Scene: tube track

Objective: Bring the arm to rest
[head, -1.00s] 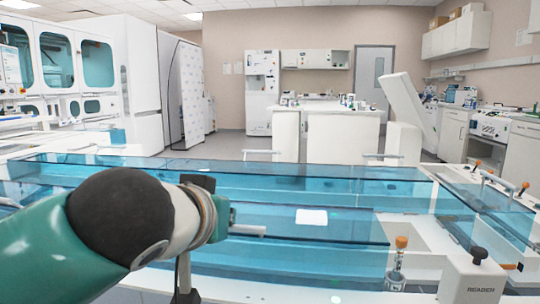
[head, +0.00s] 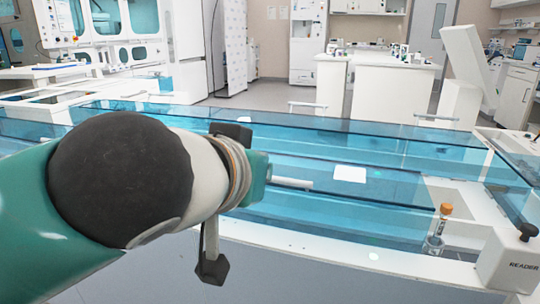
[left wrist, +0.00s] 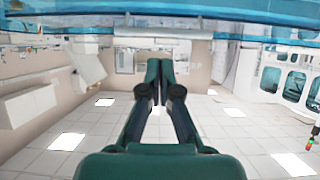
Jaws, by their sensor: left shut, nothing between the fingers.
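My left arm (head: 120,180) comes in from the left in the head view, with a teal sleeve, a black joint cover and a pale wrist. It is raised in front of the blue-covered track. My right gripper is not in view.
The track's transparent blue covers (head: 320,210) span the middle. An orange-capped tube (head: 437,230) stands upright at the right, beside a white block marked READER (head: 512,262). White counters (head: 375,90) stand farther back. Grey floor (head: 300,280) shows in front of the track.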

